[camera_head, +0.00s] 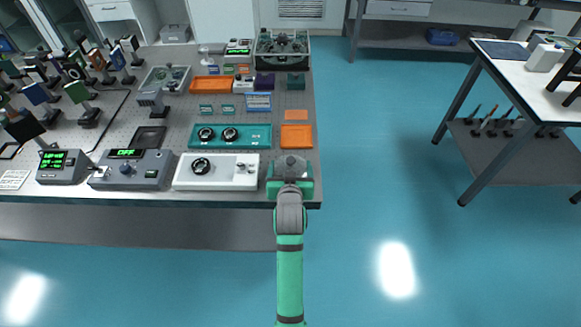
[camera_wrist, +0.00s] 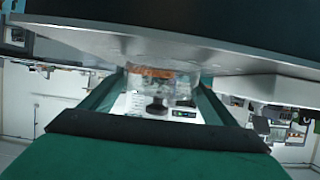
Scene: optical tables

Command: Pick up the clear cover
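My gripper (camera_head: 290,168) is at the right front edge of the left optical table, green with grey parts, seen from behind. In the wrist view its green fingers stand apart on both sides of a clear, see-through piece (camera_wrist: 160,86), which may be the clear cover. Orange shows through or behind it, and a dark knob shape (camera_wrist: 157,105) shows just below. I cannot tell whether the fingers touch the piece. In the head view, a dark-framed box (camera_head: 282,45) with knobs stands at the table's back right; whether it has a clear top is too small to tell.
A white box with a dial (camera_head: 217,171) stands left of my gripper. A teal panel with two dials (camera_head: 230,136) and an orange tray (camera_head: 296,136) lie behind. Optics crowd the table's left. Open floor (camera_head: 390,190) lies to the right, before another table (camera_head: 540,82).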

